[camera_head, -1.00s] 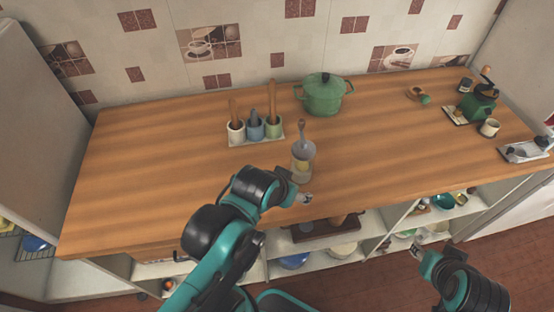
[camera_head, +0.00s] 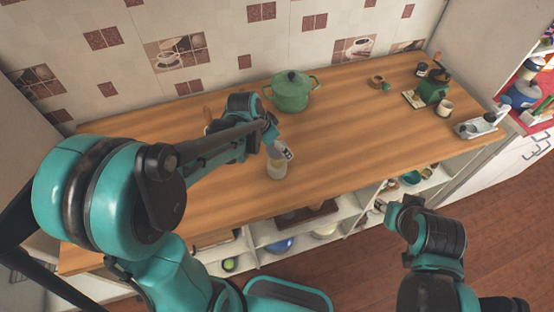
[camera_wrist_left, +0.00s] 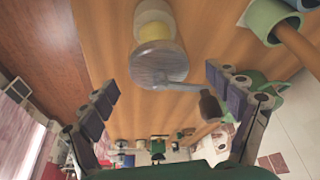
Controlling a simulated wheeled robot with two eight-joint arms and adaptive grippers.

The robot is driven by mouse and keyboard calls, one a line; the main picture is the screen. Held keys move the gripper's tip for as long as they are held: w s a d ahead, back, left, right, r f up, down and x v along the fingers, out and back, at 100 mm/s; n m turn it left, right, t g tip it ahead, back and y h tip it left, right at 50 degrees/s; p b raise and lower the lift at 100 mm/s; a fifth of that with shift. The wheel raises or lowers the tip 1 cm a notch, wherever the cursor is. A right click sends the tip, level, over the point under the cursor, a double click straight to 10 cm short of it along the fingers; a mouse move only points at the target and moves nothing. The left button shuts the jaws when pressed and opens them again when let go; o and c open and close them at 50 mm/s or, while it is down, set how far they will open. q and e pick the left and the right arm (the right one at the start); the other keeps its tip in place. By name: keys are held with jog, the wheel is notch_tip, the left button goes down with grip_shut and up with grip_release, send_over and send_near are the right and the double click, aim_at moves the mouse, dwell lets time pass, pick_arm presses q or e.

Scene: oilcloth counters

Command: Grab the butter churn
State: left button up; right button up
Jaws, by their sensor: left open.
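The butter churn (camera_head: 277,166), a pale clear jar with yellow inside, stands on the wooden counter (camera_head: 345,140) near its front edge. In the left wrist view the churn (camera_wrist_left: 157,62) shows from above, with its handle pointing right. My left gripper (camera_head: 281,149) is over the churn's top in the head view and partly covers it. In the wrist view my left gripper (camera_wrist_left: 168,98) is open, its fingers apart on either side of the churn's handle end, with nothing clasped. My right arm's end (camera_head: 405,212) is low in front of the counter; its fingers cannot be made out.
A green lidded pot (camera_head: 290,92) stands behind the churn. Pots with wooden handles are mostly hidden behind my left arm; one handle (camera_head: 208,114) shows. A green grinder (camera_head: 433,90) and a cup (camera_head: 445,107) stand at the right.

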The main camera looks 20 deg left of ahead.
pick_arm(q)
jog(key=b+x, duration=0.1)
jog(key=x, duration=0.4)
jog(key=shift+w+d+f, duration=0.1)
jog(key=shift+w+f, duration=0.1)
jog(key=c, duration=1.9)
jog(key=shift+s, duration=0.1)
jog(key=shift+r, duration=0.15)
